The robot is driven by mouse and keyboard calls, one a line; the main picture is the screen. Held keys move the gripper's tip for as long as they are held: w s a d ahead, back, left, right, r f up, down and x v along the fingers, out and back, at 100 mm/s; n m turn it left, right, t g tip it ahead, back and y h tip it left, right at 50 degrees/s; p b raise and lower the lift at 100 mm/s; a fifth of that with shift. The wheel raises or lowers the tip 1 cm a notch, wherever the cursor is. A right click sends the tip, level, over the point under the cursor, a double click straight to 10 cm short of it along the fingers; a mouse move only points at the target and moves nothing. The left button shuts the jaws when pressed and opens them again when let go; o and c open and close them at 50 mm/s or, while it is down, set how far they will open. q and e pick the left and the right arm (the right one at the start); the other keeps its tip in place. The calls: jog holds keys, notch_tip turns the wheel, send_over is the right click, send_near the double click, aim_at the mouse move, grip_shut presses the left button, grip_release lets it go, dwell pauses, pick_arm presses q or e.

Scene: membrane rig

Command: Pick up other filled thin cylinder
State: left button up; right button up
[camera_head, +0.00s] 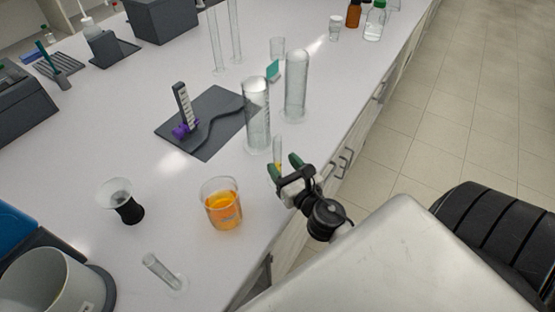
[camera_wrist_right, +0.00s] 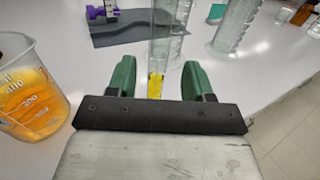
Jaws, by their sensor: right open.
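A thin clear cylinder (camera_head: 277,150) with yellow liquid at its bottom stands near the table's front edge. In the right wrist view its yellow part (camera_wrist_right: 155,86) shows between the fingers. My right gripper (camera_head: 284,164) is open, its green fingers on either side of the thin cylinder's lower part; I cannot tell whether they touch it. The open fingers (camera_wrist_right: 158,78) also show in the wrist view. Another thin cylinder (camera_head: 158,268) stands at the lower left and looks clear; I cannot tell whether it holds liquid. My left gripper is not in view.
Two wide clear cylinders (camera_head: 257,112) (camera_head: 296,88) stand just behind the thin one. A beaker of orange liquid (camera_head: 222,206) is left of my gripper. A dark mat (camera_head: 212,140) with a purple-based stand lies farther back. The table edge is close on the right.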

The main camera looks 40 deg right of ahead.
aim_at(279, 163)
jog(key=w, duration=0.2)
jog(key=w+p, duration=0.1)
jog(key=w, duration=0.1)
jog(key=shift+w+f, duration=0.2)
jog(key=shift+w, duration=0.1)
jog(key=shift+s, duration=0.1)
grip_shut()
